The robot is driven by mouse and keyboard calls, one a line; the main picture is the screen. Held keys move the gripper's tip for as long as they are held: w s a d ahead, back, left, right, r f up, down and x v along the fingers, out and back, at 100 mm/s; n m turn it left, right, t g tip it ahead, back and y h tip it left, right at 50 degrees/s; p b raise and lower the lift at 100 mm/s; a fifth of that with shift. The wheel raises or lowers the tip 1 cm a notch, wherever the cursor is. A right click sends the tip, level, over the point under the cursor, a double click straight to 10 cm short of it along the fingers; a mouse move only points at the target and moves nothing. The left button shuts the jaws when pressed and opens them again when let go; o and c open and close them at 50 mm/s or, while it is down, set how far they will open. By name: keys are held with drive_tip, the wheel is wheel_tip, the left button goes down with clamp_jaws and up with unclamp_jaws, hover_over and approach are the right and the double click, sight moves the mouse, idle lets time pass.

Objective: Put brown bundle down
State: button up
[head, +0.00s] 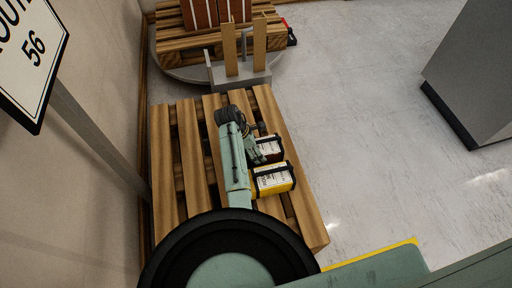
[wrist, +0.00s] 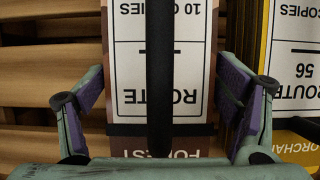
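The brown bundle (head: 269,149) is a dark brown pack with a white label and a black strap. In the head view it is low over the wooden pallet (head: 188,150), just beyond the yellow bundle (head: 273,180). My gripper (head: 256,150) is at its left end and hides part of it.
The yellow bundle also shows in the wrist view (wrist: 293,140), close beside the right finger. A sign on a post (head: 90,140) stands at left by the wall. A grey stand with wooden uprights (head: 240,76) and another loaded pallet (head: 185,42) lie beyond.

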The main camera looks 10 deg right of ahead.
drive_tip(key=o, duration=0.3)
drive_tip(key=v, duration=1.2)
drive_tip(key=shift+r, duration=0.1)
idle(0.3)
